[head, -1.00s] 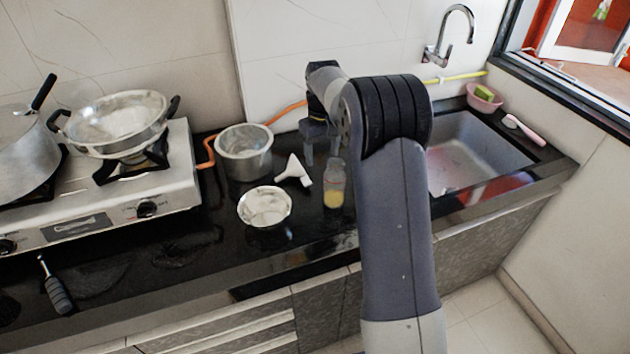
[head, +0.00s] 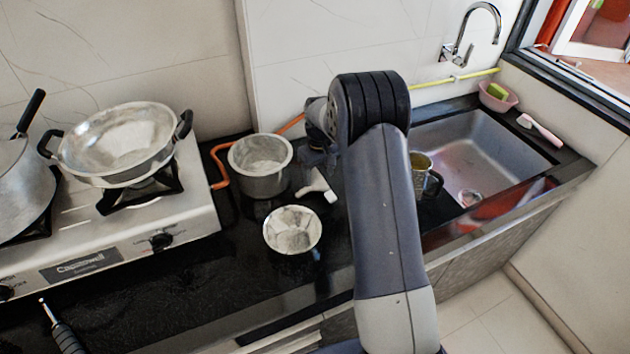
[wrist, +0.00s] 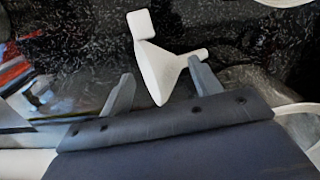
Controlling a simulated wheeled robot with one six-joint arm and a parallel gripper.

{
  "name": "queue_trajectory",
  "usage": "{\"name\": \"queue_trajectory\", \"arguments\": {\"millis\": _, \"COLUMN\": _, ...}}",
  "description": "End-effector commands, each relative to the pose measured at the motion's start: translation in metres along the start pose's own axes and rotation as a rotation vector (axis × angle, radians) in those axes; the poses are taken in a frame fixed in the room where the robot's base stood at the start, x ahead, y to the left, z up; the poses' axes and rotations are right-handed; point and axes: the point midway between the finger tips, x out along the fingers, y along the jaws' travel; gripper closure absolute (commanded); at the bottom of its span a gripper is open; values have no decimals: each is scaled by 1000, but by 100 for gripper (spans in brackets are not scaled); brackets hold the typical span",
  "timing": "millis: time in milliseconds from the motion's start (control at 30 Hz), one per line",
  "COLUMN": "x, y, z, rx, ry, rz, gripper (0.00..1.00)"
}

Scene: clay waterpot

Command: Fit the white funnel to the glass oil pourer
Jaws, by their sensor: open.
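The white funnel (head: 317,186) lies on the dark counter, just left of my arm in the head view. In the wrist view the funnel (wrist: 158,68) shows its cone, a square tab at the top and a narrow spout pointing right. My gripper (wrist: 160,80) is open, with one finger left of the cone and the other just below the spout. Whether a finger touches the funnel I cannot tell. In the head view my arm hides the fingers. The glass oil pourer is not visible now in either view.
A steel pot (head: 260,168) stands behind and left of the funnel, and a steel bowl (head: 292,232) in front of it. The stove (head: 120,225) is at left. The front counter is mostly clear.

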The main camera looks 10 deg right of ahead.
Motion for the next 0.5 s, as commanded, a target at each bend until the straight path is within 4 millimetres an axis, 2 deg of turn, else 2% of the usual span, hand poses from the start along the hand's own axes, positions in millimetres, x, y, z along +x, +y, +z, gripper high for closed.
{"name": "queue_trajectory", "arguments": {"millis": 100, "x": 7, "y": -1, "z": 0, "rx": 0, "ry": -1, "rz": 0, "gripper": 40}}
{"name": "queue_trajectory", "arguments": {"millis": 300, "x": 8, "y": -1, "z": 0, "rx": -1, "ry": 0, "rz": 0, "gripper": 40}}
{"name": "queue_trajectory", "arguments": {"millis": 500, "x": 8, "y": 0, "z": 0, "rx": 0, "ry": 0, "rz": 0, "gripper": 56}}
